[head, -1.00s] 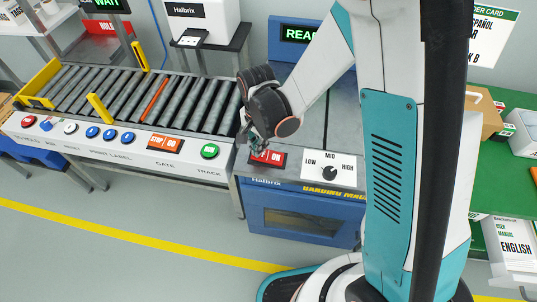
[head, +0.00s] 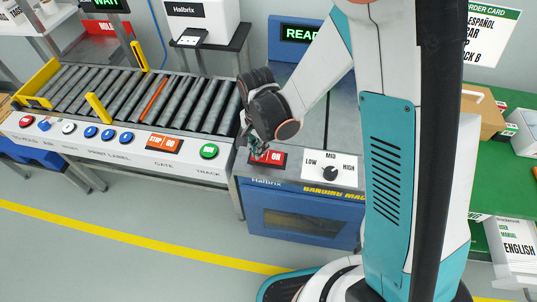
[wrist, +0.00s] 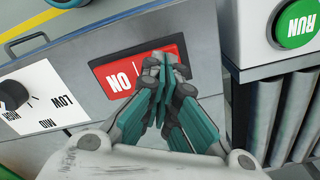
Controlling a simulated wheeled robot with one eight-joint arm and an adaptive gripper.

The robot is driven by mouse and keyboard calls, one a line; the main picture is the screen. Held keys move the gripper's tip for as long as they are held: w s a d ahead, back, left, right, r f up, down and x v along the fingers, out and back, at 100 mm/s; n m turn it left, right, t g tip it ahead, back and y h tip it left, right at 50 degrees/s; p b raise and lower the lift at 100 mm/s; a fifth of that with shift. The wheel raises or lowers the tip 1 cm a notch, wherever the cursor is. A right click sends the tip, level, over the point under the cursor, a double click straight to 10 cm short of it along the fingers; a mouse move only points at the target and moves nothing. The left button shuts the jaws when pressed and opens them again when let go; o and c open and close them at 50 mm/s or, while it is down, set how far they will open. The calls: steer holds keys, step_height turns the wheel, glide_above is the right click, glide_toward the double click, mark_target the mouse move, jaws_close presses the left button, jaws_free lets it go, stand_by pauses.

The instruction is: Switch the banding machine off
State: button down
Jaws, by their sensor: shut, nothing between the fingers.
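The banding machine (head: 305,222) is a blue unit with a grey top, partly hidden by my arm. Its red rocker switch (head: 277,157) shows "ON" on its right half in the head view. In the wrist view the switch (wrist: 118,76) lies in a dark frame, with "ON" at left. My gripper (head: 260,152) is shut and empty. In the wrist view its fingertips (wrist: 164,60) are over the other half of the switch and hide its marking. I cannot tell whether they touch it.
A LOW-MID-HIGH knob (head: 330,173) sits right of the switch. The roller conveyor (head: 130,98) stands left, its front panel carrying a green RUN button (head: 209,151) and an orange STOP/GO switch (head: 163,143). A green table (head: 510,185) is at right.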

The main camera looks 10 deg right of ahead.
steer(key=shift+r+p, duration=2.3)
steer(key=shift+r, duration=1.15)
steer(key=shift+d+r, duration=0.1)
steer(key=s+d+r+n+t, duration=0.2)
steer(key=d+r, duration=0.2)
steer(key=r, duration=0.3)
steer(key=s+d+r+n+t, duration=0.1)
steer(key=d+r+n, duration=0.1)
steer(key=d+r, duration=0.35)
steer(key=s+d+r+n+t, duration=0.4)
steer(key=s+r+n, duration=0.2)
steer(key=s+r, duration=0.3)
steer(key=shift+s+d, duration=0.3)
steer(key=shift+s, duration=0.2)
